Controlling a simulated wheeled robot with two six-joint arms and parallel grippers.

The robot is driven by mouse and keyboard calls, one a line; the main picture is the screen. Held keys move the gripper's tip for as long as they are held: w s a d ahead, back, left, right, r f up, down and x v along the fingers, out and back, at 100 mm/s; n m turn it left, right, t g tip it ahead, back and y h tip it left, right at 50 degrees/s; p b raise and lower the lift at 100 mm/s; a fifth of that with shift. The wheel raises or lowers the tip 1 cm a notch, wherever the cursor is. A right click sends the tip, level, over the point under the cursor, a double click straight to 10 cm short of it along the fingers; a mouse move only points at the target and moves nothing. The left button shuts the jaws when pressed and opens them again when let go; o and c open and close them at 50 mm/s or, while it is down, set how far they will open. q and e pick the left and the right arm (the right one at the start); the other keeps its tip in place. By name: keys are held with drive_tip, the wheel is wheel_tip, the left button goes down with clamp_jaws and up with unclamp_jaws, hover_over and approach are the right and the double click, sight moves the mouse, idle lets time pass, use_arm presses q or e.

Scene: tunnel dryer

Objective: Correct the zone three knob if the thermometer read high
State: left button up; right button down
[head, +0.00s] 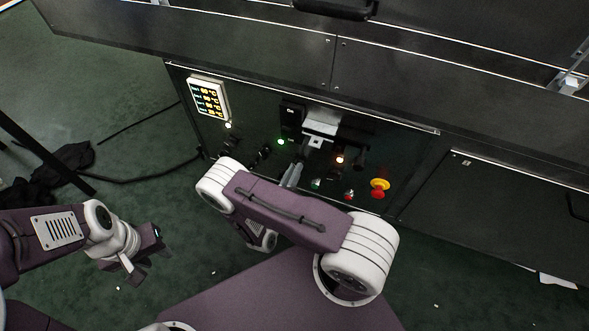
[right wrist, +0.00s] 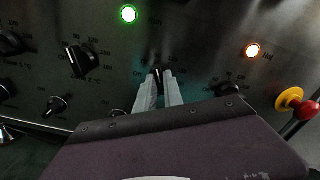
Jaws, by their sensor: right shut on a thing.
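The dryer's dark control panel (head: 398,178) carries several black knobs with printed scales. My right gripper (head: 297,165) reaches the panel between a green and an amber lamp. In the right wrist view its pale fingers (right wrist: 158,88) are shut on a small black knob (right wrist: 157,74); the fingers partly hide it and its scale. Another black knob (right wrist: 82,61) with a temperature scale sits to its left. I cannot tell which knob is zone three. No thermometer reading is legible. My left gripper (head: 143,257) is open and empty above the green floor, away from the panel.
A lit card (head: 208,98) with coloured rows is at the panel's upper left. A green lamp (right wrist: 128,13), an amber lamp (right wrist: 252,51) and a red-and-yellow stop button (right wrist: 293,101) surround the held knob. A black cable (head: 150,178) lies on the floor at left.

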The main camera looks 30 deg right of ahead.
drive_tip(key=shift+f+n+p, duration=0.1)
drive_tip(key=shift+n+p, duration=0.9)
drive_tip(key=shift+n, duration=2.3)
drive_tip(key=c, duration=1.5)
unclamp_jaws()
drive_tip(key=shift+a, duration=0.1)
drive_tip(key=shift+o, duration=0.2)
